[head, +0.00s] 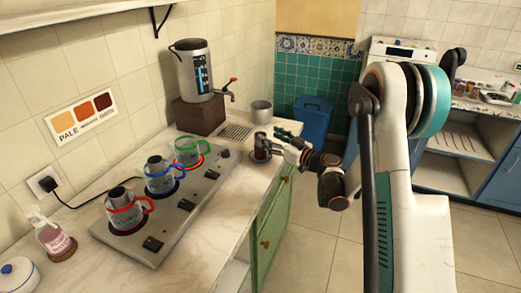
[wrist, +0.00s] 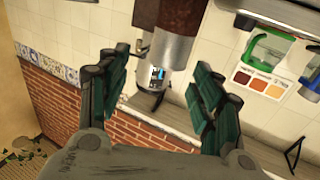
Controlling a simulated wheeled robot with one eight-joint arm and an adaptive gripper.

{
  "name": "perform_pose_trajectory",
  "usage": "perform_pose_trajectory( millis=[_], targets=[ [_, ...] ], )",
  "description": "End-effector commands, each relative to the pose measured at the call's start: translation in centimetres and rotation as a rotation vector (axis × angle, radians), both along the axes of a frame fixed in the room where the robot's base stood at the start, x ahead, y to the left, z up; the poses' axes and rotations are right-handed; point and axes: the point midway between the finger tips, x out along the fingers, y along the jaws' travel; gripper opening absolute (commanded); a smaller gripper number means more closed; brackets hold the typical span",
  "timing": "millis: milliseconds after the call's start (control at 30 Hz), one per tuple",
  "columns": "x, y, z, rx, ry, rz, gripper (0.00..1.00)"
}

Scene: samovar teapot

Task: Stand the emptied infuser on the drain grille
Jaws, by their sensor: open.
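A small dark grey cylinder, seemingly the infuser (head: 260,142), stands upright on a dark round base near the counter's right edge. The drain grille (head: 236,131) lies flat in the counter just behind it, in front of the samovar (head: 194,72), and looks bare. My gripper (head: 280,136) is at the right side of the infuser, fingers pointing left; I cannot tell whether they touch it. In the wrist view my gripper (wrist: 163,92) has its fingers wide apart. The upside-down samovar (wrist: 168,55) shows beyond the gap. I cannot make out the infuser or grille there.
A metal cup (head: 262,111) stands behind the grille. Glass pots with red (head: 126,212), blue (head: 160,178) and green (head: 188,150) trim sit on the warming plate (head: 182,214); the red and blue ones hold dark cylinders. A blue bin (head: 312,119) stands beyond the counter.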

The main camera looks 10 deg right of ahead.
Motion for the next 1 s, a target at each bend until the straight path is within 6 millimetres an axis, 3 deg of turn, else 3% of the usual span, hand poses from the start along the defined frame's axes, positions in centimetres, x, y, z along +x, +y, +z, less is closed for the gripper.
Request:
perform_pose_trajectory(
  millis=[400,667,900,1000],
  targets=[
    [3.6,3.2,-1.0,0.0,0.0,0.002,0.59],
    [4.0,3.3,-0.7,0.0,0.0,0.001,0.59],
    [3.9,3.3,-0.7,0.0,0.0,0.001,0.07],
    [3.9,3.3,-0.7,0.0,0.0,0.001,0.03]
  ],
)
